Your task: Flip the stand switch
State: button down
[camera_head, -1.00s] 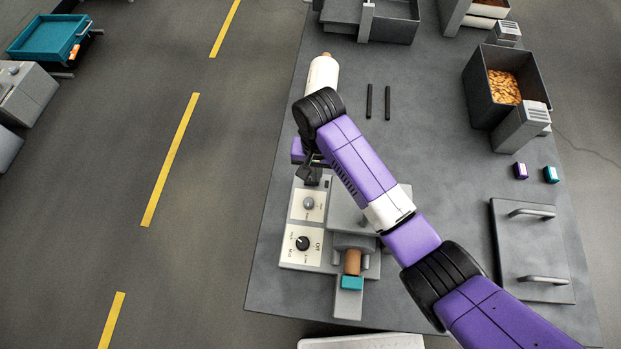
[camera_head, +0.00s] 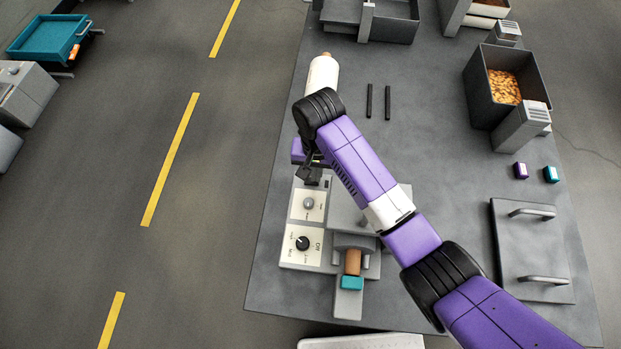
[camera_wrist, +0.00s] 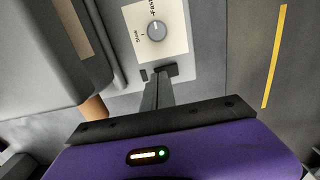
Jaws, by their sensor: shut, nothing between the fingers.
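A grey stand with cream control panels (camera_head: 305,222) is at the near left of the table. The upper panel has a grey knob (camera_head: 309,203), seen also in the wrist view (camera_wrist: 156,30). The lower panel has a black dial (camera_head: 303,243). My gripper (camera_head: 312,178) is shut and empty, pointing down at the far end of the stand. In the wrist view my shut fingertips (camera_wrist: 166,74) are at the stand's edge beyond the knob panel. A small dark piece (camera_wrist: 143,75), possibly the switch, is beside them. I cannot tell whether they touch; the fingers partly hide this spot.
An orange-brown roller (camera_head: 353,262) and a teal block (camera_head: 352,283) are right of the panels. Two black bars (camera_head: 378,101) lie on the table (camera_head: 430,150). A bin (camera_head: 480,95) of orange pieces is at the right.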

jog(key=shift+f+b, duration=0.4)
jog(key=shift+f, duration=0.45)
dwell(0.4)
jog(key=shift+r, duration=0.1)
notch_tip(320, 180, up, 7)
jog(key=p, duration=0.7)
dwell(0.7)
